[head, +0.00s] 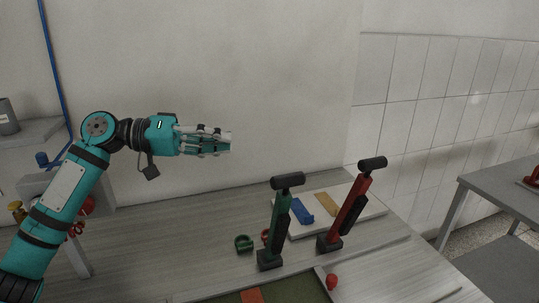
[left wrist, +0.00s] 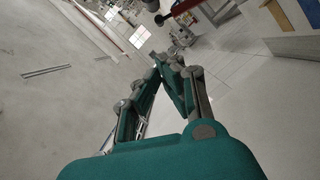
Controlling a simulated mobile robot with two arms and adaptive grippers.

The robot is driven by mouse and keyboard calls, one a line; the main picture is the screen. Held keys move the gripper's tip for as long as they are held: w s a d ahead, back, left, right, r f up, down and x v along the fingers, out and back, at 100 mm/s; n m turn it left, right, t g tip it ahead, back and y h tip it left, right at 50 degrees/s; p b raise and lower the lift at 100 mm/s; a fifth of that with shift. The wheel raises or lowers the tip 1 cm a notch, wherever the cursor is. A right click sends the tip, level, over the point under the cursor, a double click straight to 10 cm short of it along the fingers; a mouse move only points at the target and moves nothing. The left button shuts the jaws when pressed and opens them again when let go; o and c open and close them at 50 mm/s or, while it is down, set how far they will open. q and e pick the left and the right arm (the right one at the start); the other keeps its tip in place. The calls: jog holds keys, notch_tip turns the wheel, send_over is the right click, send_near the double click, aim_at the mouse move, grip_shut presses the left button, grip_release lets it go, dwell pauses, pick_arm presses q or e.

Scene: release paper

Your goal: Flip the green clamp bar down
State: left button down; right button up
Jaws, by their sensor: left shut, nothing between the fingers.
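The green clamp bar (head: 280,218) stands upright on a dark base on the table, with a black cylindrical handle across its top. A matching red clamp bar (head: 348,208) stands to its right, tilted a little to the right, also with a black handle. My left gripper (head: 229,142) is up in the air in front of the wall, left of and above the green bar's handle, apart from it. It points right, with its fingers shut and empty. The shut fingers also show in the left wrist view (left wrist: 166,62). My right gripper is not in view.
Behind the bars lies a pale board (head: 374,208) with a blue block (head: 300,210) and a tan block (head: 325,204). A green ring-like piece (head: 243,244) lies left of the green bar. A green-floored tray (head: 285,296) and a small red object (head: 332,282) are in front.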

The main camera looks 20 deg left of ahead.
pick_arm(q)
jog(key=d+f+p, duration=0.1)
jog(key=d, duration=0.2)
jog(key=d+f+p, duration=0.1)
jog(key=d+p, duration=0.1)
jog(key=d, duration=0.2)
jog(key=w+d+f+p, duration=0.1)
jog(key=d+p, duration=0.1)
jog(key=d, duration=0.2)
jog(key=shift+f, duration=0.1)
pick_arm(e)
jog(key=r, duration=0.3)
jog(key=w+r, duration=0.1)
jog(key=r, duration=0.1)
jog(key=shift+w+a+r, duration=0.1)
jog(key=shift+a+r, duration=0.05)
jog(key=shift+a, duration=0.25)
pick_arm(q)
jog(key=shift+w, duration=0.1)
jog(key=shift+f, duration=0.1)
